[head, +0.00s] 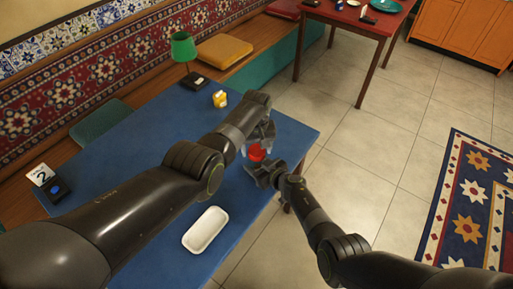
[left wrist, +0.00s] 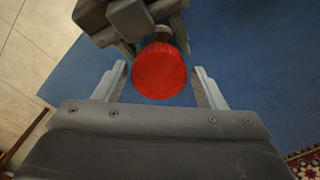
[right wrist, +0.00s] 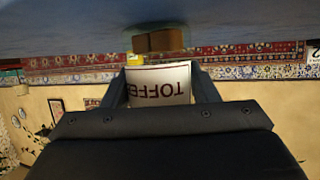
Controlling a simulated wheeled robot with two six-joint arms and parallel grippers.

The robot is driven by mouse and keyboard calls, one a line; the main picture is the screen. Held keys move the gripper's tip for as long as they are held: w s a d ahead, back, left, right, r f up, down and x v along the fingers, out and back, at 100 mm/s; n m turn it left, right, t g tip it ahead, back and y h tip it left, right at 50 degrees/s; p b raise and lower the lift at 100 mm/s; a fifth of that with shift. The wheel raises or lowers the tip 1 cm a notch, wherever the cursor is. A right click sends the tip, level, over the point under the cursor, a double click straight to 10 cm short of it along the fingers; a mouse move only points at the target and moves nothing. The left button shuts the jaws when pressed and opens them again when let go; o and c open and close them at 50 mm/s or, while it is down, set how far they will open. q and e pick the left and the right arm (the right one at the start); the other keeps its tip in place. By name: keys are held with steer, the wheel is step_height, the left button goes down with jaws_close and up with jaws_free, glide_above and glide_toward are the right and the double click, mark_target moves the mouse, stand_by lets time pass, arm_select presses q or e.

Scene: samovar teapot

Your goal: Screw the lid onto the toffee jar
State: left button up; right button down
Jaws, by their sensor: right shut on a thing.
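The toffee jar (right wrist: 160,84) is white with dark TOFFEE lettering, upside down in the right wrist view. My right gripper (head: 264,172) is shut on it, with a finger on each side of the jar. The red round lid (left wrist: 160,72) faces the left wrist camera and covers the jar there; it also shows in the head view (head: 257,152). I cannot tell whether the lid is seated on the jar. My left gripper (left wrist: 160,88) is open above the lid, its fingers on either side with a gap at each.
A white tray (head: 206,230) lies on the blue table (head: 150,115). A yellow item (head: 220,98), a green lamp (head: 183,47) and a black box with a blue button (head: 57,189) stand farther off. The grippers are near the table's right edge.

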arm_select(q)
steer(key=c, duration=0.8)
steer(key=shift+m, duration=0.9)
steer(key=o, duration=1.1)
steer(key=shift+o, duration=0.2)
steer(key=shift+r, duration=0.1)
step_height(320, 180, up, 12)
arm_select(e)
steer(key=shift+c, duration=2.3)
jaws_free()
